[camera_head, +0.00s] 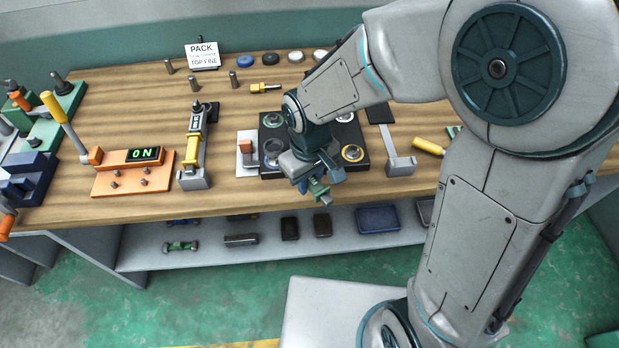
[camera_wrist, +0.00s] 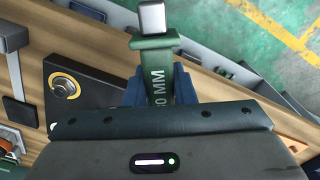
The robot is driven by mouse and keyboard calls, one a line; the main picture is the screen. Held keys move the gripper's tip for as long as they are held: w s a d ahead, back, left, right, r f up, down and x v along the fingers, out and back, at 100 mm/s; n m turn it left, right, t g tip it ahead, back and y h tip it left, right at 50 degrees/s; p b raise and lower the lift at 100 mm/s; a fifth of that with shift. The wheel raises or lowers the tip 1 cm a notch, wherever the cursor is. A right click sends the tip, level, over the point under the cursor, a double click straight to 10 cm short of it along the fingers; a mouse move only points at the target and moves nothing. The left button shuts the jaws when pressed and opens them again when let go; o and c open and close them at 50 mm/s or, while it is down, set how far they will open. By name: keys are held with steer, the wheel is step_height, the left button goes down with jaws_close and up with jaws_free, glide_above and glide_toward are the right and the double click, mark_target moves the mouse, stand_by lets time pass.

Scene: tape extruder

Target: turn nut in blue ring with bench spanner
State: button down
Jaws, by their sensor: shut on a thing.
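My gripper (camera_head: 312,180) is shut on a green spanner (camera_head: 318,192), held near the bench's front edge, in front of the black plate (camera_head: 311,131). In the wrist view my gripper's blue fingers (camera_wrist: 159,88) clasp the spanner's green shank (camera_wrist: 160,75), marked "MM" with digits partly hidden, with a silver block (camera_wrist: 152,17) at its far end. The plate carries several ringed nuts. The yellow-ringed nut (camera_head: 353,153) shows at its front right and in the wrist view (camera_wrist: 64,87). A blue ring cannot be made out clearly; my arm hides part of the plate.
An orange-lever stand (camera_head: 247,157) stands left of the plate and a grey bracket (camera_head: 400,164) right of it. A yellow-handled tool (camera_head: 429,146) lies further right. An orange base with an "ON" display (camera_head: 135,181) is at left. A shelf (camera_head: 180,258) runs below the bench.

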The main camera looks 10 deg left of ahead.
steer(key=shift+f+b, duration=1.6)
steer(key=shift+f, duration=0.2)
steer(key=shift+s+a+m+b, duration=0.65)
steer(key=shift+s+a+m, duration=0.15)
steer(key=shift+a+m, duration=0.3)
steer(key=shift+s+a+m+b, duration=0.3)
steer(key=shift+a+m+b, duration=0.05)
steer(key=shift+a+m, duration=0.2)
steer(key=shift+s+a+m+b, duration=0.3)
steer(key=shift+a+m, duration=0.15)
steer(key=shift+a, duration=0.05)
steer(key=shift+m, duration=0.6)
steer(key=shift+s+a+r+p, duration=0.1)
steer(key=shift+a+r+p, duration=0.15)
steer(key=shift+r+p, duration=0.45)
steer(key=shift+s+a+r+p, duration=0.1)
steer(key=shift+a+r+p, duration=0.2)
steer(key=shift+r, duration=0.7)
steer(key=shift+s+a+r+p, duration=0.1)
steer(key=shift+a+r+p, duration=0.1)
steer(key=shift+r+p, duration=0.5)
steer(key=shift+r, duration=0.25)
